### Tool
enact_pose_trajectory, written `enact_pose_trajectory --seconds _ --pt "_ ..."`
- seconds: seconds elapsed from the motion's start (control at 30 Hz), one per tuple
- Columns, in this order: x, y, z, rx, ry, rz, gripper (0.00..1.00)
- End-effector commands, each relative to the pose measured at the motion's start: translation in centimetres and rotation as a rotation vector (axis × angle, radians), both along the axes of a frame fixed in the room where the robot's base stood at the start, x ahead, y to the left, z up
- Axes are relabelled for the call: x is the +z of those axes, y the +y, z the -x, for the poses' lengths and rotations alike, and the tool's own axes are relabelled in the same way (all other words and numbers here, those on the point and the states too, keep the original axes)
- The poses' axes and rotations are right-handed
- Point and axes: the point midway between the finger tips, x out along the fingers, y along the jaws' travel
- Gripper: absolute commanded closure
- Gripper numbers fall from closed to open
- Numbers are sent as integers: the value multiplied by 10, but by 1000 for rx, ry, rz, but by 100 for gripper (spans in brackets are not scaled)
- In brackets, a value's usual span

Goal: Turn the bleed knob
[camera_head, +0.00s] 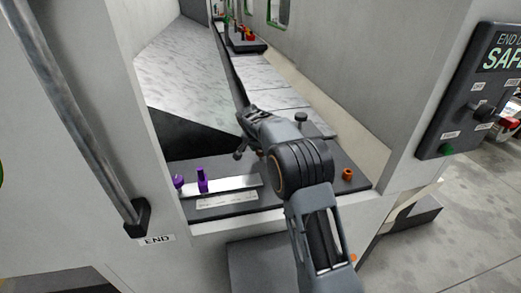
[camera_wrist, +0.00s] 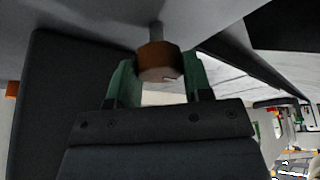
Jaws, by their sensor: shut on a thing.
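In the wrist view, an orange-brown round knob (camera_wrist: 160,64) on a short metal stem sits between the two green fingers of my gripper (camera_wrist: 160,78). The fingers are shut on its sides. No label shows on it, so I cannot tell by marking whether it is the bleed knob. In the head view, my arm reaches into the machine opening over a dark panel, and the fingertips and held knob are mostly hidden. Another orange knob (camera_head: 347,174) stands at the panel's right end, clear of my arm.
Purple fittings (camera_head: 202,180) stand on a pale strip at the panel's left. A black knob (camera_head: 300,119) rises behind my arm. The opening has a wall on each side. A grey handle bar (camera_head: 75,110) is at left, and a dark control box (camera_head: 475,95) at right.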

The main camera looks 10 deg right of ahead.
Motion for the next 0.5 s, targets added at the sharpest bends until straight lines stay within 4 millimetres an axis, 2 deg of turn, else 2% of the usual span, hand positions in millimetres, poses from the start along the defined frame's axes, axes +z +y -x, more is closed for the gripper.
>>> enact_pose_trajectory --seconds 0.27,0.3,0.5 --pt "1 0 -1 3 -4 1 78" --pt "1 0 -1 3 -4 1 53" --pt "1 0 0 2 -2 0 34"
